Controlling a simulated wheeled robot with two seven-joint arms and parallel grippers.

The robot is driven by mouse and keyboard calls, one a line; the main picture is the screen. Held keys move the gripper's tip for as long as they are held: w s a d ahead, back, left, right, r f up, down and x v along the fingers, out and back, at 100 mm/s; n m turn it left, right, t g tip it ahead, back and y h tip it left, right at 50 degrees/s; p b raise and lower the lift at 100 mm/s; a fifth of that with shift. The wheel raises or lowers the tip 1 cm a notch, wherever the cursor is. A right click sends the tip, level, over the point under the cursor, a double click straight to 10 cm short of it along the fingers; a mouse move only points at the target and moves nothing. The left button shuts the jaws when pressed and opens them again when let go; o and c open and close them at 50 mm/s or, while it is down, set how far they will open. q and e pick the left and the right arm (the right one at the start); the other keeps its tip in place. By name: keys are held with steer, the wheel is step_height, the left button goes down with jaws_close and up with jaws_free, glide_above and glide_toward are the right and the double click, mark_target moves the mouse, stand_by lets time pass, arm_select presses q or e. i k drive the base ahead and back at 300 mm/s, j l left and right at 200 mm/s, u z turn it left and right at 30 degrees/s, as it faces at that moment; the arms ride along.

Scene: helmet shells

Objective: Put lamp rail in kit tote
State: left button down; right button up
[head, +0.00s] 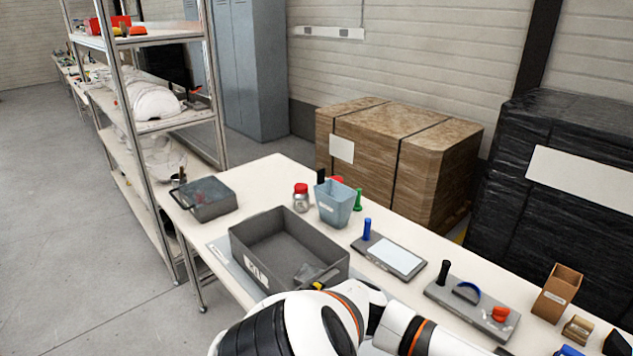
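The kit tote (257,268) is a grey open box with a white label on its front wall, standing on the near part of the white table. I cannot tell whether either is the lamp rail, and my arm hides what is just below. I cannot pick out the lamp rail with certainty elsewhere. My white and black arm links cross the bottom of the view, in front of the tote's near right corner. Neither gripper can be made out.
On the table (270,179) are a dark grey tray (206,200), red-lidded jar (301,199), blue bin (336,204), grey board with a pale panel (390,255), grey fixture board (470,312) and cardboard box (557,291). A shelf rack (161,125) stands behind left.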

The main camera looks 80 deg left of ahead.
mark_target(280, 272)
steer(key=k+j+z, duration=0.1)
steer(key=z, duration=0.35)
steer(key=k+j+z, duration=0.15)
steer(key=z, duration=0.25)
steer(key=k+j+z, duration=0.1)
steer(key=z, duration=0.35)
steer(key=k+z, duration=0.2)
steer(key=z, duration=0.25)
steer(key=k+z, duration=0.1)
steer(key=k, duration=0.55)
steer(key=k+u, duration=0.2)
steer(key=u, duration=0.25)
steer(key=k+u, duration=0.2)
steer(key=u, duration=0.3)
steer(key=k+j+u, duration=0.2)
steer(key=u, duration=0.25)
steer(key=k+j+u, duration=0.15)
steer(key=u, duration=0.3)
steer(key=k+j+u, duration=0.15)
steer(key=j+u, duration=0.15)
steer(key=u, duration=0.2)
steer(key=i, duration=0.5)
